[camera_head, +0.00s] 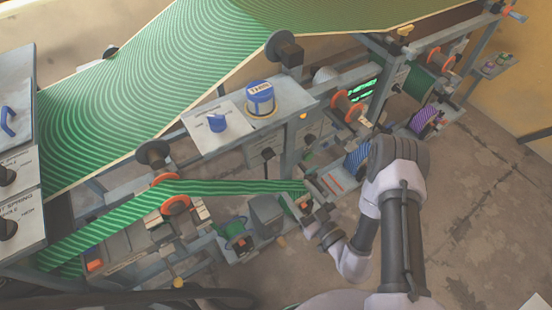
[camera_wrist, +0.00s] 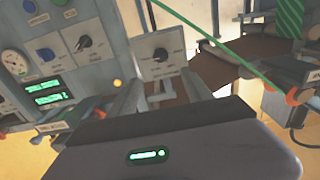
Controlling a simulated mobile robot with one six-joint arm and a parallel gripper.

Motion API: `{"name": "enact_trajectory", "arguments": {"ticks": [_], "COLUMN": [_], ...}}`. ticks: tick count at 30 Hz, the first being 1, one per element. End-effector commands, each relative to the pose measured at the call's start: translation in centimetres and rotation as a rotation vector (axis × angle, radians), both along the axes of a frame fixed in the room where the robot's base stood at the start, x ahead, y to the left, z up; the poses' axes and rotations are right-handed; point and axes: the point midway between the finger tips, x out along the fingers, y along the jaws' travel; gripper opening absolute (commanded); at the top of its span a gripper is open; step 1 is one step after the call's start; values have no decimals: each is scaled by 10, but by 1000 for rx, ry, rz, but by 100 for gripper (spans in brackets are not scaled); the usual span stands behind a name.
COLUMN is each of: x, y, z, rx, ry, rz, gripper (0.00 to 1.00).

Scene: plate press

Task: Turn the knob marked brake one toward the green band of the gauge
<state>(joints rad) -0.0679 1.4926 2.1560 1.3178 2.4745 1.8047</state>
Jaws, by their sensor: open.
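A dark knob (camera_wrist: 160,54) sits on a grey plate straight ahead of my gripper in the wrist view; its label is too small to read. A second dark knob (camera_wrist: 85,43) is on the panel to its left. I cannot tell which is brake one. A round white gauge (camera_wrist: 15,61) shows at the left edge; its green band is not clear. My gripper (camera_wrist: 161,84) is open and empty, its pale fingers pointing toward the plate, apart from the knob. In the head view my gripper (camera_head: 306,203) is low beside the machine, near the end of the green web.
A green strip (camera_wrist: 192,22) runs diagonally right of the knob plate. Rollers with orange collars (camera_head: 174,204) and a blue-topped can (camera_head: 260,97) are on the machine.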

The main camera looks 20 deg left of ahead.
Motion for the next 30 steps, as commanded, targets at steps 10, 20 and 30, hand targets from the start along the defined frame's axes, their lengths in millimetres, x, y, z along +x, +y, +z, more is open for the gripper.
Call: {"name": "enact_trajectory", "arguments": {"ticks": [10, 20, 30], "x": [66, 90, 90], "y": [80, 106, 106], "z": [-1, 1, 1], "rx": [0, 0, 0], "ry": [-11, -4, -5], "rz": [8, 3, 3], "gripper": [58, 58, 29]}}
